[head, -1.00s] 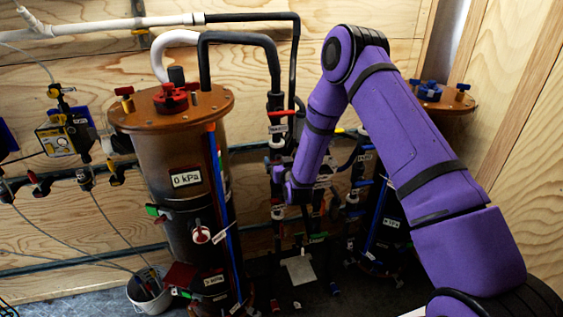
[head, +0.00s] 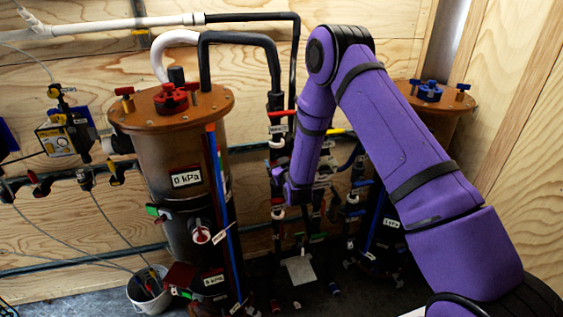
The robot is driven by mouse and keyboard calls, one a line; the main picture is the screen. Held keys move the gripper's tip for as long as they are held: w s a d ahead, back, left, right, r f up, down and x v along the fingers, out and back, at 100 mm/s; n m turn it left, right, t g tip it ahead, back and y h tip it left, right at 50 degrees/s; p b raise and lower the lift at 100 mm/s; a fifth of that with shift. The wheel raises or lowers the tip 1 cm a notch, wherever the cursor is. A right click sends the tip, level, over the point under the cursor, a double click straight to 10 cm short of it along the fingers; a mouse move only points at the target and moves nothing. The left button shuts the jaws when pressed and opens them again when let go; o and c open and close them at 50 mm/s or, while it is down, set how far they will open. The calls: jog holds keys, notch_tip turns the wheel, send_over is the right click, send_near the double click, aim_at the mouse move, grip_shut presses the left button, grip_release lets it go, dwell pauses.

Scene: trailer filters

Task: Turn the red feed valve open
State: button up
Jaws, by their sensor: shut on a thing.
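My gripper (head: 280,177) is at the lower end of my purple arm, at the pipework between the two filter vessels. Its jaws are small and mostly hidden by my wrist, shut on the red feed valve's handle. The handle itself is largely covered, so its angle cannot be read. Another red handle (head: 282,113) shows above, on the black vertical pipe. The near filter vessel (head: 165,150) stands left of my gripper, with a brown lid and a gauge label reading 0 kPa (head: 186,178).
A second vessel (head: 440,103) with a blue knob (head: 429,91) stands at the right, partly behind my arm. A horizontal pipe with several small valves runs along the wood wall at the left. A white bucket (head: 148,294) sits on the floor at the lower left.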

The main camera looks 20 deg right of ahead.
jog(key=n, duration=0.3)
jog(key=shift+a+n, duration=0.15)
jog(key=shift+n, duration=0.25)
jog(key=n, duration=0.3)
jog(key=shift+f+n, duration=0.1)
jog(key=shift+n, duration=0.2)
jog(key=n, duration=0.4)
jog(key=shift+f, duration=0.1)
jog(key=shift+n, duration=1.9)
jog(key=o, duration=0.6)
jog(key=shift+c, duration=0.2)
jog(key=shift+s, duration=0.15)
jog(key=s, duration=1)
jog(key=shift+s, duration=0.3)
